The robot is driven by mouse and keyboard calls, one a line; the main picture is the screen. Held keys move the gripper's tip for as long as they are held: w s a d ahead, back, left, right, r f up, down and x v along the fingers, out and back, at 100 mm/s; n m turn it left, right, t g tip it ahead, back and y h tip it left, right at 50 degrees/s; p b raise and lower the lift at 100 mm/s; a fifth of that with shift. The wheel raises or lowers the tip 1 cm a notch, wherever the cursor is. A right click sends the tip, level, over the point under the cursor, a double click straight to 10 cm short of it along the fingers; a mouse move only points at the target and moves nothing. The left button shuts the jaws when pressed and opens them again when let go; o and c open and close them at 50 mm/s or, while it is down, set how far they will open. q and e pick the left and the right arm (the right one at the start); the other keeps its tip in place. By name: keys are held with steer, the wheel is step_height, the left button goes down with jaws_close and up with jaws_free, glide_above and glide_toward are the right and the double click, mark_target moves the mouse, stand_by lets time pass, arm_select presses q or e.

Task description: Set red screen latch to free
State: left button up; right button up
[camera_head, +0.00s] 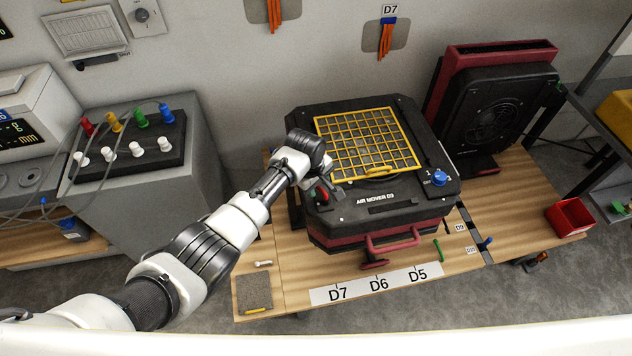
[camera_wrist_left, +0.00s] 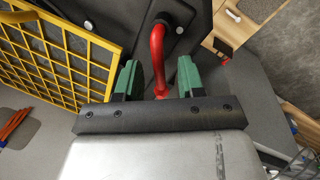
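The red screen latch (camera_wrist_left: 158,60) is a curved red lever on a dark mount on the black air mover (camera_head: 370,205). In the head view a small red part of the latch (camera_head: 322,196) shows beside my left gripper (camera_head: 326,190). The yellow grid screen (camera_head: 360,146) lies flat on top of the air mover. In the left wrist view my left gripper (camera_wrist_left: 157,82) is open, with one green finger on each side of the red lever and a gap on both sides. The lever's lower end is partly hidden by the gripper body. My right gripper is not in view.
A blue knob (camera_head: 439,177) sits on the air mover's right corner, and a red carry handle (camera_head: 394,241) on its front. A second black and red unit (camera_head: 490,110) stands at the back right. A red bin (camera_head: 570,217) sits on the wooden bench (camera_head: 520,225).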

arm_select(q)
steer(key=shift+r, duration=0.5)
step_height(320, 180, up, 10)
steer(key=s+a, duration=0.1)
steer(key=shift+s+a+f, duration=0.2)
steer(key=shift+a, duration=0.1)
